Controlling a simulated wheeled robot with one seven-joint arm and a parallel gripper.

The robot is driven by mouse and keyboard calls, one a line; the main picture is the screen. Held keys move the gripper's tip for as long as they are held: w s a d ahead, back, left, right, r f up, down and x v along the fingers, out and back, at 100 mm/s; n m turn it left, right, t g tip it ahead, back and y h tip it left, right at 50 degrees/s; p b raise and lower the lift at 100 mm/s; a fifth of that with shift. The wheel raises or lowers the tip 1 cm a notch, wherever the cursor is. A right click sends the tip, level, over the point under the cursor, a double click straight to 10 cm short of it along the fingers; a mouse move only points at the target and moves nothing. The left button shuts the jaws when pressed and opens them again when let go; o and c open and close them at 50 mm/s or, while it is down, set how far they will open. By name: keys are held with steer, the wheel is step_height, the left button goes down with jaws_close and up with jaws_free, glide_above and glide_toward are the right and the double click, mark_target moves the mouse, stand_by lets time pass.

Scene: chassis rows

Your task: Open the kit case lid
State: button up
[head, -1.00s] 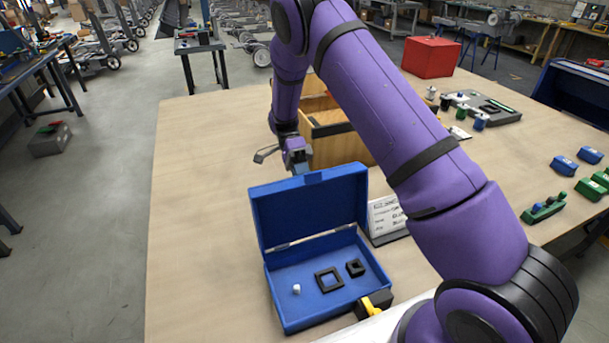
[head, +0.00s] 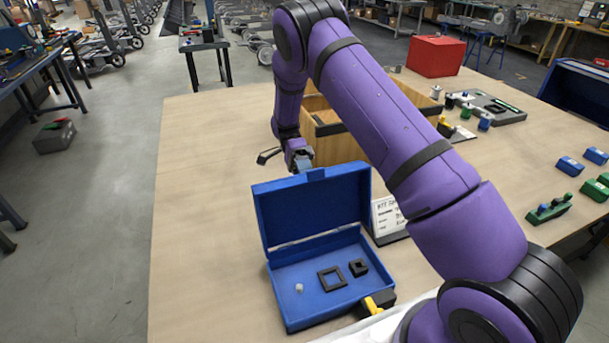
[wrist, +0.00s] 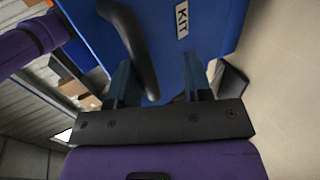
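The blue kit case (head: 318,290) sits on the table with its lid (head: 312,208) standing up, raised well clear of the base. Inside the base lie a black square frame (head: 332,278), a smaller black square piece (head: 358,267) and a small white piece (head: 299,287). My gripper (head: 300,160) is just behind the lid's top edge, which hides its fingertips in the head view. In the wrist view, the two fingers (wrist: 158,82) are wide apart in front of the lid's outer face with its KIT label (wrist: 182,20). A dark curved handle (wrist: 132,45) shows between them; contact is unclear.
A wooden bin (head: 335,145) stands close behind the lid. A label card (head: 388,216) is to the case's right, and a black and yellow item (head: 372,304) is at its front right corner. A red box (head: 436,57) stands farther back. The table left of the case is clear.

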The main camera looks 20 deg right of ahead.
stand_by(0.4)
steer(key=v, duration=0.7)
steer(key=shift+w, duration=0.3)
steer(key=shift+r, duration=0.15)
